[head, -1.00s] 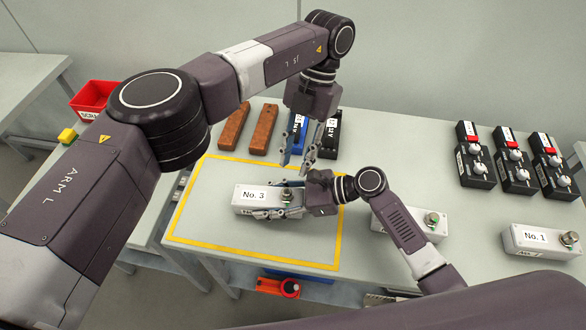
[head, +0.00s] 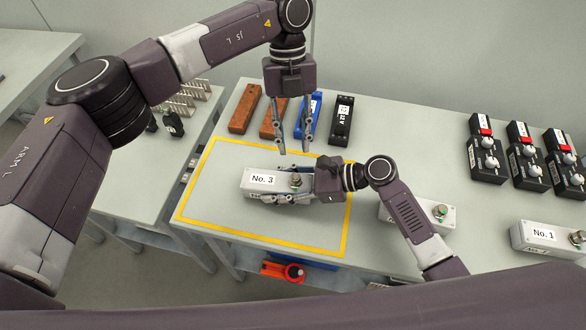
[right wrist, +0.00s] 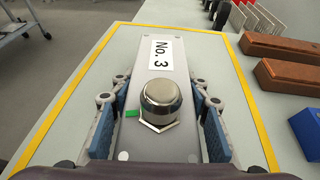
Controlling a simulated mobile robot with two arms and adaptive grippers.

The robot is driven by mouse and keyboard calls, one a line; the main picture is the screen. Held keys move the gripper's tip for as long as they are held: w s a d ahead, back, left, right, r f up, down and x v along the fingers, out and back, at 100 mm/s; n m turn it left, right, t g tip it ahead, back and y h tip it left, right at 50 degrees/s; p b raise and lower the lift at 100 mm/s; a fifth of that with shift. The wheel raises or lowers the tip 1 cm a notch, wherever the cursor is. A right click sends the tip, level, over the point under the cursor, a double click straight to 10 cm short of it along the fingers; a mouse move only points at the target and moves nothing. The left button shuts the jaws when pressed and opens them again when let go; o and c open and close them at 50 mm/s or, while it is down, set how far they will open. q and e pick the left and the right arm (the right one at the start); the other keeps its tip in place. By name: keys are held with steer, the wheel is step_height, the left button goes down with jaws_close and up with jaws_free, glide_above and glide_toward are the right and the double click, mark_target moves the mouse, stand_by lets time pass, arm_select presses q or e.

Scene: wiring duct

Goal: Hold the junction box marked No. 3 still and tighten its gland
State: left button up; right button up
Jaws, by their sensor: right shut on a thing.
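The junction box No. 3 (head: 262,179) is a pale grey box with a white label, lying inside the yellow outline on the table. It also shows in the right wrist view (right wrist: 163,28). Its metal gland (head: 296,179) stands up at the box's right end; in the right wrist view the gland (right wrist: 160,102) has a domed cap over a hex base, with a small green patch beside it. My right gripper (head: 287,188) is shut on the box, one finger along each long side. My left gripper (head: 294,150) points down, open and empty, above and behind the gland, apart from it.
Box No. 1 (head: 546,238) and another grey box (head: 440,212) partly behind my right arm stand at right. Brown blocks (head: 244,108), a blue holder (head: 314,106) and a black one (head: 342,120) lie behind. Black switch units (head: 487,160) stand at far right.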

mark_target(295, 176)
arm_select(q)
steer(key=a+r+n+h, duration=0.3)
steer(key=a+n, duration=0.1)
steer(key=n, duration=0.5)
steer(key=shift+t, duration=0.4)
steer(key=x, duration=1.1)
steer(key=shift+s+d+f, duration=0.15)
steer(key=shift+s+d, duration=0.05)
steer(key=shift+s, duration=0.2)
steer(key=shift+c, duration=0.5)
jaws_close()
